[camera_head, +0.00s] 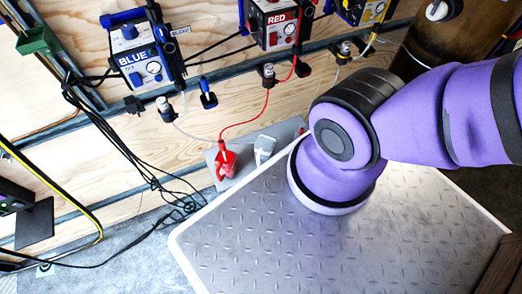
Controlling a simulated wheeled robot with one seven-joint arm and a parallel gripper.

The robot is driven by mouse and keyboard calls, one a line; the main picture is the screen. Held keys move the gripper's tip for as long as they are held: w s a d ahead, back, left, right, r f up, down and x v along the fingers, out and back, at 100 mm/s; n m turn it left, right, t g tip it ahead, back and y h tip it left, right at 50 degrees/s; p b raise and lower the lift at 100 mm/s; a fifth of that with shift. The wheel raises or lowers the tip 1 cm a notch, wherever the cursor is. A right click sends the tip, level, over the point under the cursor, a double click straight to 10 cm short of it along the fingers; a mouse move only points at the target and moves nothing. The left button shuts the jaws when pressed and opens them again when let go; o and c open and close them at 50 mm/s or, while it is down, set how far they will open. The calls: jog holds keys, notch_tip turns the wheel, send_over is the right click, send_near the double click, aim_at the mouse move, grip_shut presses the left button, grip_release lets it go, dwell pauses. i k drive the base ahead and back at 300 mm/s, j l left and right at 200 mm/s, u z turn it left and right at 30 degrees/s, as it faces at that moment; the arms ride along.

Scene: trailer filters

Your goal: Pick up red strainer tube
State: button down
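The tube curves up to a fitting (268,76) below the box marked RED (273,22). My purple arm reaches in from the right over the table, and its nearest visible link is to the right of the strainer. My gripper does not show. A small light-grey item (264,147) is just right of the strainer.
The tread-plate table (260,235) is mostly bare. A box marked BLUE (138,57) and a yellow box (364,10) are on the wall. Black cables (135,160) hang at the left, with a yellow hose (60,195). A brown barrel (440,38) stands at upper right.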

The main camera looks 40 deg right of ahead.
aim_at(222, 145)
jog(key=k+l, duration=0.15)
jog(key=l, duration=0.2)
jog(key=k+l, duration=0.15)
jog(key=l, duration=0.25)
jog(key=k+l, duration=0.15)
jog(key=l, duration=0.2)
jog(key=k+l+u, duration=0.15)
jog(key=k, duration=0.35)
